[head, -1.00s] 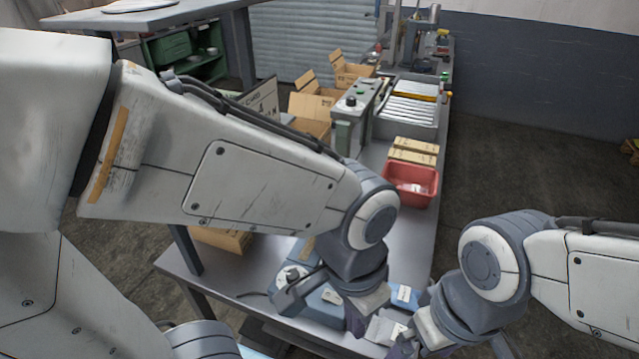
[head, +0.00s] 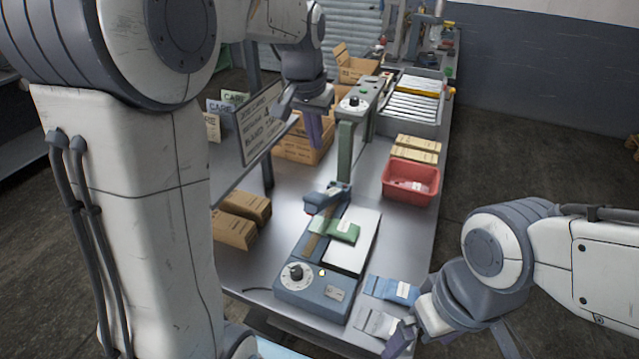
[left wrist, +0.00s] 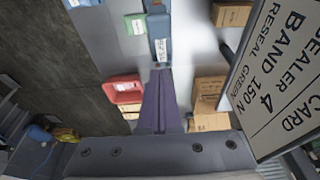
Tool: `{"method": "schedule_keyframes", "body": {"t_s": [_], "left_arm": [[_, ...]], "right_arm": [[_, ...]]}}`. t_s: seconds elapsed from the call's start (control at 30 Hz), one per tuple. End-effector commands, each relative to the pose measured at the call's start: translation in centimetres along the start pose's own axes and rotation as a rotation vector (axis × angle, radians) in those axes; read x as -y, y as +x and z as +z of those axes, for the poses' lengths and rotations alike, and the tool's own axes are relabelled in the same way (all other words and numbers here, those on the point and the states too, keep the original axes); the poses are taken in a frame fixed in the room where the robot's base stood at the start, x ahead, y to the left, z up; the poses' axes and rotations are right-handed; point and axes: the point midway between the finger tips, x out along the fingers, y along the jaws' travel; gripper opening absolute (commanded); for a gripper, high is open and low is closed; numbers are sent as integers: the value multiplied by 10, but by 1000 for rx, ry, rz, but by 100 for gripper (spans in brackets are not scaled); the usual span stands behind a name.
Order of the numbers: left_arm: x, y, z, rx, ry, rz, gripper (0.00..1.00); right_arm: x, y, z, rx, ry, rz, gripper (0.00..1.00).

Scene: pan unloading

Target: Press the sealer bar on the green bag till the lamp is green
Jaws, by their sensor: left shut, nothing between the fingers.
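The blue sealer (head: 312,291) stands on the bench with a dial on its front. Its blue bar handle (head: 324,200) is at the far end, above the base; whether it touches the bag is unclear. The green bag (head: 345,232) lies across the sealer and its white side plate (head: 358,256). It also shows in the left wrist view (left wrist: 135,23). A small pale spot (head: 321,272) on the base may be the lamp; its colour is unclear. My left gripper (head: 314,140) is shut and empty, beyond the sealer and above the bench. My right gripper (head: 398,338) is beside a pale packet (head: 376,323); its fingers are partly hidden.
A blue packet (head: 391,289) lies right of the sealer. A red bin (head: 411,184) and tan boxes (head: 416,149) stand at the right edge. A sign board (head: 262,123), with sealer text in the left wrist view, and cardboard boxes (head: 242,218) are at left.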

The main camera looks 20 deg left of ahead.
Motion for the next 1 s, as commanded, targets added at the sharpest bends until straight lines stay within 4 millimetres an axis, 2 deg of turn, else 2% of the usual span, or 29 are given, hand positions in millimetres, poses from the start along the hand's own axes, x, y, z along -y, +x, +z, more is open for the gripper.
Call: {"method": "schedule_keyframes", "body": {"t_s": [0.17, 0.6, 0.8, 1.0], "left_arm": [[-1, 13, 0, 5, 0, 1, 0], [-1, 102, 2, 8, -1, 2, 0], [0, 120, 22, 4, 0, 1, 0], [0, 128, 29, 0, 0, 1, 0]], "right_arm": [[0, -4, 0, 0, 0, 0, 100], [2, -29, -2, 0, -4, 0, 100], [3, -38, -2, 0, -6, 0, 100], [3, -40, -2, 0, -7, 0, 100]]}}
